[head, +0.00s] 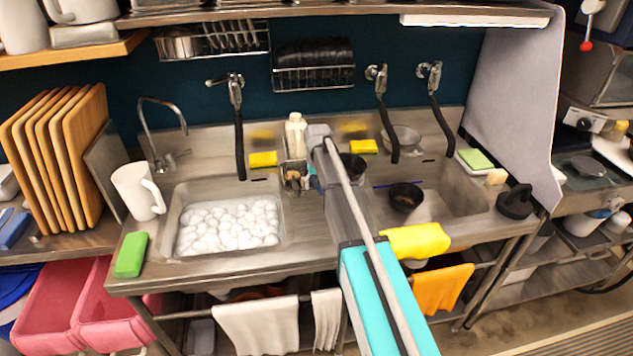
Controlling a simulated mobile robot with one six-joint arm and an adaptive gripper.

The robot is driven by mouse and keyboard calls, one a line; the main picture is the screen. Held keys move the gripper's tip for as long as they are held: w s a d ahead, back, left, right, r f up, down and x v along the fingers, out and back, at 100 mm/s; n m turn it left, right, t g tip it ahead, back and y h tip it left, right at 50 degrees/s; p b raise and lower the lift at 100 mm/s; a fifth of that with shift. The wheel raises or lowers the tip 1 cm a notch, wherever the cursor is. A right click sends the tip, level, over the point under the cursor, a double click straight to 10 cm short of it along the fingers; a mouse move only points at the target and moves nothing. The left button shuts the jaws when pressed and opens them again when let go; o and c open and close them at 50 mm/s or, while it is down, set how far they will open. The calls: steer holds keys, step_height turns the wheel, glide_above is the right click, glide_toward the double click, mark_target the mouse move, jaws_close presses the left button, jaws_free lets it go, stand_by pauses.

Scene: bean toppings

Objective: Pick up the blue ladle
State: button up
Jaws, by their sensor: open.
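A thin blue strip (384,184), which may be the blue ladle's handle, shows at the left side of the right sink basin (452,203). It lies close to a dark round bowl (405,198). I cannot tell whether the two are joined, and the ladle's full shape is not clear. My grey and teal arm reaches up from the bottom across the middle of the counter and covers the area between the two basins. My gripper cannot be made out and seems hidden behind the arm.
The left basin (181,245) is full of white foam. A white pitcher (133,190) and green sponge (131,254) stand left of it. A yellow cloth (417,240) hangs over the right basin's front edge. Black hoses (389,132) hang above. A small dark-filled holder (294,178) stands between basins.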

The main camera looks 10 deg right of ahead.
stand_by(0.3)
jaws_close()
steer(key=shift+r, duration=0.1)
stand_by(0.5)
step_height(320, 180, up, 3)
steer(key=p, duration=0.3)
steer(key=shift+f, duration=0.2)
steer(key=s+r+p, duration=0.1)
steer(key=r+p, duration=0.1)
steer(key=s+r+p, duration=0.2)
steer(key=s+d+r+p, duration=0.1)
steer(key=s+r+p, duration=0.1)
steer(key=shift+r+p, duration=0.3)
steer(key=shift+r, duration=0.05)
steer(key=s+d+r+p, duration=0.2)
steer(key=s+r+p, duration=0.1)
steer(key=s, duration=0.5)
steer(key=shift+s+r, duration=0.25)
steer(key=shift+s, duration=0.1)
